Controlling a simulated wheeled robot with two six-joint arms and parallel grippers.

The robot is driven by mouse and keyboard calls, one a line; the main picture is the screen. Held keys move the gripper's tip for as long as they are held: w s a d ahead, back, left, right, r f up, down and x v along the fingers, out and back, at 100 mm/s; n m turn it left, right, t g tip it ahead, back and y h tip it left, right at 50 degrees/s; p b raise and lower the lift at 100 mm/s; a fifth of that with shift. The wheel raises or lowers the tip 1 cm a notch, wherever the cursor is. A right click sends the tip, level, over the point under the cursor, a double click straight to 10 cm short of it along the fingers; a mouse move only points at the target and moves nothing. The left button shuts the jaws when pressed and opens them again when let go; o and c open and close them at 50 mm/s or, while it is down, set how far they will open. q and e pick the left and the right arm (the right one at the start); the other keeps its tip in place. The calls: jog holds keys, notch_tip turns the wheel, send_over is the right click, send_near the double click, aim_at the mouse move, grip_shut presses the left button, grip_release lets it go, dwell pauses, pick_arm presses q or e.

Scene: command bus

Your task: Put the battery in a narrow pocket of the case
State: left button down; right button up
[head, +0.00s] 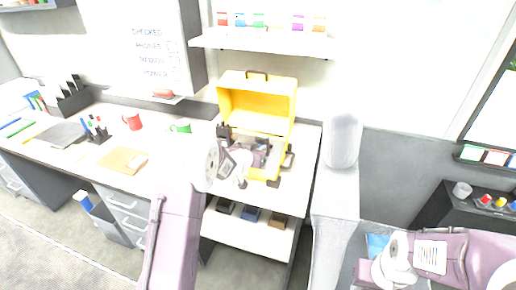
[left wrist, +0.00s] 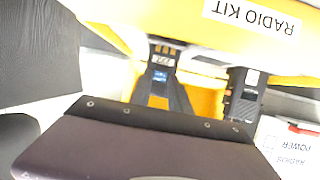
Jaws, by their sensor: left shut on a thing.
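The yellow case (head: 257,97) stands open on the desk, its lid raised at the back. In the left wrist view its yellow wall (left wrist: 200,22) bears an upside-down RADIO KIT label. My left gripper (head: 258,152) is over the case's open inside, shut on a dark block with a blue label and gold contacts, which looks like the battery (left wrist: 161,74). Another black device (left wrist: 243,92) with a pale label is beside it, to the right in the wrist view. The narrow pocket is largely hidden by the gripper and arm. My right gripper is not in view.
A green mug (head: 181,127) and a red mug (head: 133,121) stand on the desk left of the case. A wall shelf (head: 262,43) hangs above the lid. A lower shelf (head: 247,233) below the desk carries several small dark items.

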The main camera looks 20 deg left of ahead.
pick_arm(q)
jog(key=shift+f, duration=0.45)
jog(key=shift+f+b, duration=0.25)
jog(key=shift+b, duration=0.2)
jog(key=c, duration=1.1)
grip_release()
jog(key=shift+c, duration=0.2)
jog(key=d+v, duration=0.1)
jog(key=v, duration=0.8)
jog(key=shift+a, duration=0.5)
